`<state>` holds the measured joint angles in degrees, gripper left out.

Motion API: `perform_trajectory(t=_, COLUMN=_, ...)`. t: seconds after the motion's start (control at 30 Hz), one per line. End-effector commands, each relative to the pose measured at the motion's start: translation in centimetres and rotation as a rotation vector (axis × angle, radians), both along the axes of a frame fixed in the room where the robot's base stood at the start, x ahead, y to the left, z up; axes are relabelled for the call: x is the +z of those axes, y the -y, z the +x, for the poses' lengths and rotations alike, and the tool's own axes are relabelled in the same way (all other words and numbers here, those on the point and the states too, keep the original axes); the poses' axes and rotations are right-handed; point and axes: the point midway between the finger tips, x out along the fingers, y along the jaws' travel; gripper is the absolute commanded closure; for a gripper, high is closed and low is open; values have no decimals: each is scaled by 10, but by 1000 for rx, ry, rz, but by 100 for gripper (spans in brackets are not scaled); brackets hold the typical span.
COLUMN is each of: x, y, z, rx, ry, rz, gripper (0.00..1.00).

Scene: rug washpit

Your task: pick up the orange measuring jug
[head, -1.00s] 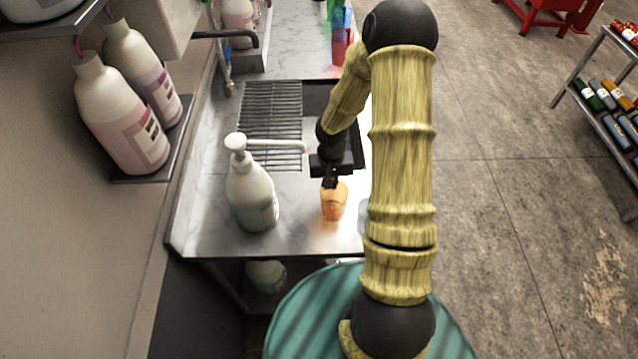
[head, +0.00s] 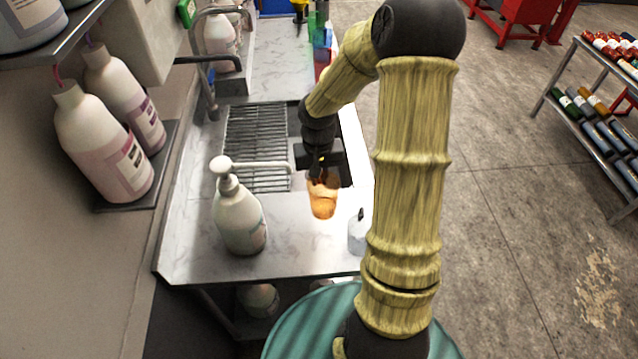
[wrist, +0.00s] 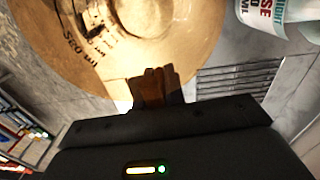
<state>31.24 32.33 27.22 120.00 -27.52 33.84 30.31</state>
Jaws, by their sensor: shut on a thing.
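The orange measuring jug (head: 322,202) is in the head view, over the pale counter, just in front of the drain rack and the dark basin. My gripper (head: 318,172) is above it and shut on its upper part. In the wrist view the jug (wrist: 120,50) fills the upper left, with dark volume marks on its wall, and my gripper (wrist: 155,85) meets its near edge. The jug looks lifted a little off the counter, though its base is hard to judge against the bright surface.
A white pump bottle (head: 239,215) stands on the counter left of the jug, its spout reaching toward the jug. A small clear bottle (head: 356,235) stands at the right, partly behind my arm. Large pink-white bottles (head: 105,145) stand on a left shelf. The drain rack (head: 257,145) lies behind.

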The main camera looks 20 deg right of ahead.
Motion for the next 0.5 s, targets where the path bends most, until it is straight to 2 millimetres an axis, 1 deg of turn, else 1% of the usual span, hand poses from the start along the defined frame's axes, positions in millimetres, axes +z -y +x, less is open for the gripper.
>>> perform_trajectory(t=0.03, x=5, y=0, z=0, rx=0, ry=3, rz=-2, gripper=100)
perform_trajectory(t=0.2, x=18, y=0, z=1, rx=0, ry=3, rz=-2, gripper=100)
perform_trajectory(t=0.5, x=28, y=0, z=0, rx=1, ry=1, rz=0, gripper=100)
